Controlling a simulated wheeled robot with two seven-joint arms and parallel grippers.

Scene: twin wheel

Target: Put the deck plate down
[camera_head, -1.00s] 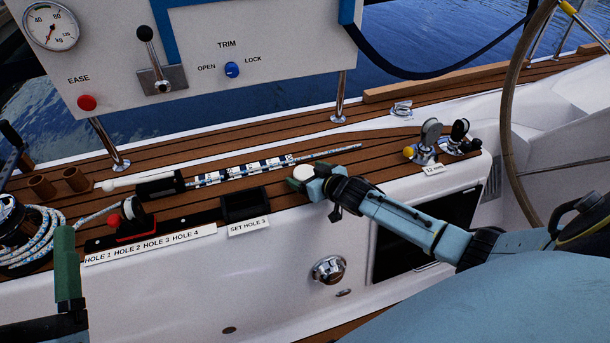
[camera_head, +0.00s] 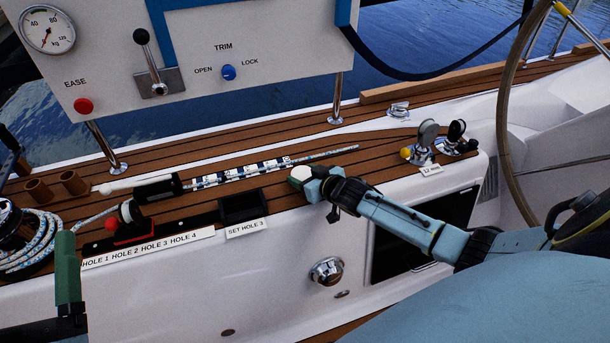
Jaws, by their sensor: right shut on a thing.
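The deck plate (camera_head: 300,173) is a small pale disc at the front edge of the teak side deck, right of the black tray. My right gripper (camera_head: 303,178), on the blue arm coming in from the right, is shut on it. The plate is low over the deck; I cannot tell whether it touches the wood. My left gripper (camera_head: 67,265) shows only as a green finger at the lower left, apart from everything on the deck. Its jaw opening cannot be made out.
A black tray (camera_head: 243,207) labelled SET HOLE 3 sits left of the plate. Behind lies a striped rope rod (camera_head: 238,172). A red-based car on a track (camera_head: 130,222) and coiled rope (camera_head: 35,240) are left. Blocks (camera_head: 425,145) stand right. Bare teak (camera_head: 375,155) lies between.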

